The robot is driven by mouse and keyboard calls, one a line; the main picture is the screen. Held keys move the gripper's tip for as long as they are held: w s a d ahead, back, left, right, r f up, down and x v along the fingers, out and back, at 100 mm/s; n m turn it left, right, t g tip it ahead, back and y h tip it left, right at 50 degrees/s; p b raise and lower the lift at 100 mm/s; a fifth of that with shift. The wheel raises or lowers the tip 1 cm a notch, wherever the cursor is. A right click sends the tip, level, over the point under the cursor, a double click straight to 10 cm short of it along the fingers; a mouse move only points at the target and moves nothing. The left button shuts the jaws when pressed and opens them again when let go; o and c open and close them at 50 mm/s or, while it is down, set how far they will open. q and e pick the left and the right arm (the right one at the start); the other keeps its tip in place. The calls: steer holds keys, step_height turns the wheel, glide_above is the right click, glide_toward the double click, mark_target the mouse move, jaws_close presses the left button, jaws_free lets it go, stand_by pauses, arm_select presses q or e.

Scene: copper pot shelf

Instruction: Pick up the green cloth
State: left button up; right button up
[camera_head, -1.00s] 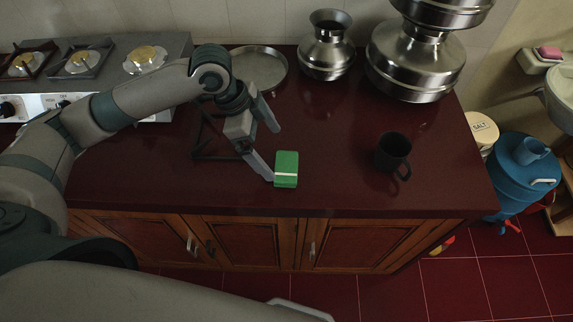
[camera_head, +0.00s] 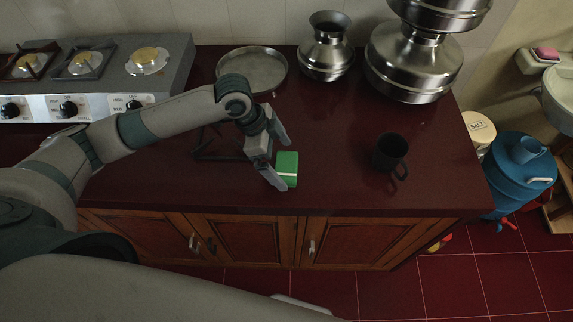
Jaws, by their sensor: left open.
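The green cloth (camera_head: 287,168) is a small folded block with a pale band across it. It lies on the dark red counter near its front edge. My left gripper (camera_head: 279,160) is open, with one finger above and behind the cloth and the other at its left front side. The fingers overlap the cloth's left side in the picture; I cannot tell whether they touch it. My right gripper is not seen.
A black mug (camera_head: 390,152) stands to the right of the cloth. A metal plate (camera_head: 252,70), a steel pot (camera_head: 326,50) and larger stacked pots (camera_head: 413,62) stand at the back. A gas stove (camera_head: 110,75) is at the left. The counter (camera_head: 335,185) between cloth and mug is clear.

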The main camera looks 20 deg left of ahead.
mark_target(287, 169)
arm_select(q)
steer(key=shift+x, duration=1.3)
steer(key=c, duration=1.2)
